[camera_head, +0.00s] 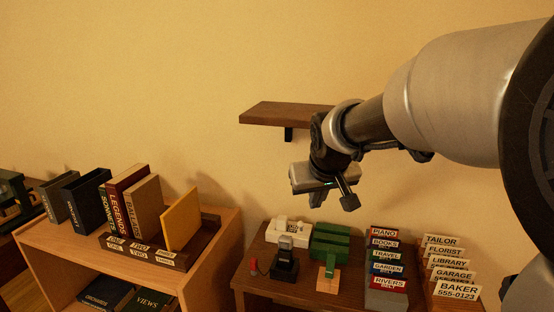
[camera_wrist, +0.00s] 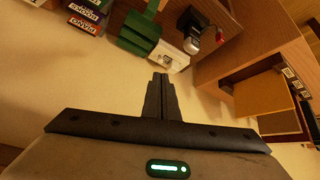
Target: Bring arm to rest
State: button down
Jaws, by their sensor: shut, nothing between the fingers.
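My arm reaches in from the right in the head view, bent downward at the wrist. My gripper (camera_head: 349,201) hangs in the air over the back of the small desk, in front of the wall and just below the wall shelf. The wrist view shows its two dark fingers (camera_wrist: 160,78) pressed together with nothing between them. The gripper appears apart from everything on the desk.
Below are a small desk (camera_head: 258,280), a black stamp-like item (camera_head: 285,262), a green rack (camera_head: 329,243), labelled boxes (camera_head: 384,268) and name cards (camera_head: 452,284). A brown wall shelf (camera_head: 275,113) is close behind. A bookcase (camera_head: 80,252) with books stands left.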

jog(key=s+d+m+g, duration=0.1)
jog(key=s+d+m, duration=0.15)
jog(key=s, duration=2.35)
notch_tip(320, 180, up, 19)
jog(key=p, duration=1.9)
jog(key=shift+r+n+p, duration=0.15)
jog(key=shift+n+p, duration=0.25)
jog(key=shift+n, duration=0.05)
